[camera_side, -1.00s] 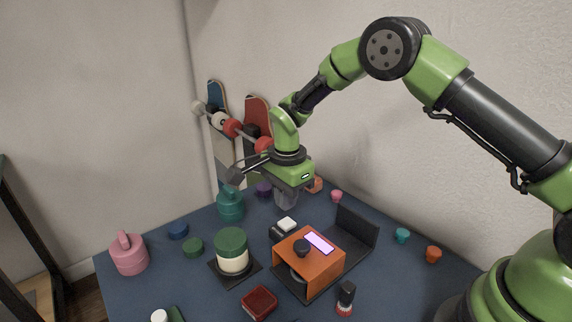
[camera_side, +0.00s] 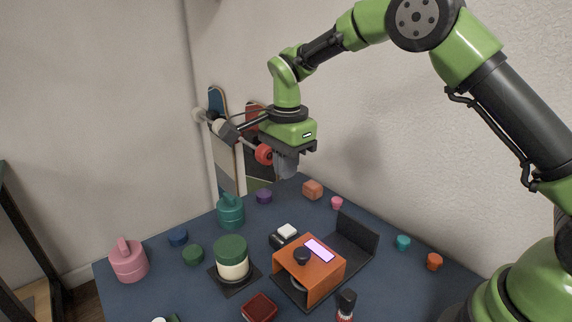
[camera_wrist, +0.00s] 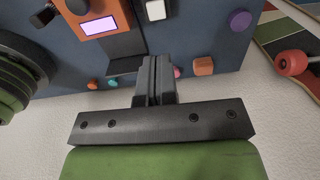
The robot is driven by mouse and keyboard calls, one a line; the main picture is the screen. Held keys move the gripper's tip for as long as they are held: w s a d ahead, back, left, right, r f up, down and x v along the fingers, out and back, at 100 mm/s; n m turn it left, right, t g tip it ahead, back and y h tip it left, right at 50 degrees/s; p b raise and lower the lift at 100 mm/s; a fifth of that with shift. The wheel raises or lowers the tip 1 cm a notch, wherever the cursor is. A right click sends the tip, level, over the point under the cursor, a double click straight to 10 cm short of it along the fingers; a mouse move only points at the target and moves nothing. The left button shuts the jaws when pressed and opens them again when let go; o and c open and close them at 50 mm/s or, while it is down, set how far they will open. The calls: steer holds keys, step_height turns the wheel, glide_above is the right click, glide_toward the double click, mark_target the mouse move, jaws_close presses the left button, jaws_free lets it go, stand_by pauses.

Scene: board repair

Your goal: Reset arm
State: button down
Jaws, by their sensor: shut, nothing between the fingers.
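My gripper (camera_side: 286,168) hangs above the far side of the blue table, over the area between the teal kettle-shaped jar and the orange block. It points down and touches nothing. In the wrist view its two fingers (camera_wrist: 156,72) are pressed together with nothing between them. The orange housing (camera_side: 308,268) with a lit pale screen stands on a dark base in the middle of the table, and it also shows at the top left of the wrist view (camera_wrist: 102,12).
Around it stand a green-lidded jar (camera_side: 231,256), a teal jar (camera_side: 231,211), a pink jar (camera_side: 129,261), a dark red box (camera_side: 259,307), an orange block (camera_side: 312,190) and several small coloured knobs. Skateboards (camera_side: 218,104) lean on the wall behind. The air around my gripper is clear.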

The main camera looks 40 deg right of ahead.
steer(key=s+d+r+n+t+y, duration=0.15)
steer(key=s+r+n+t, duration=0.4)
steer(key=s+r, duration=0.75)
steer(key=s+r+n+t, duration=0.1)
steer(key=s+n, duration=0.7)
steer(key=s, duration=0.4)
steer(key=shift+d+r, duration=0.2)
steer(key=shift+d, duration=0.05)
steer(key=shift+n+t+y, duration=0.25)
stand_by(3.6)
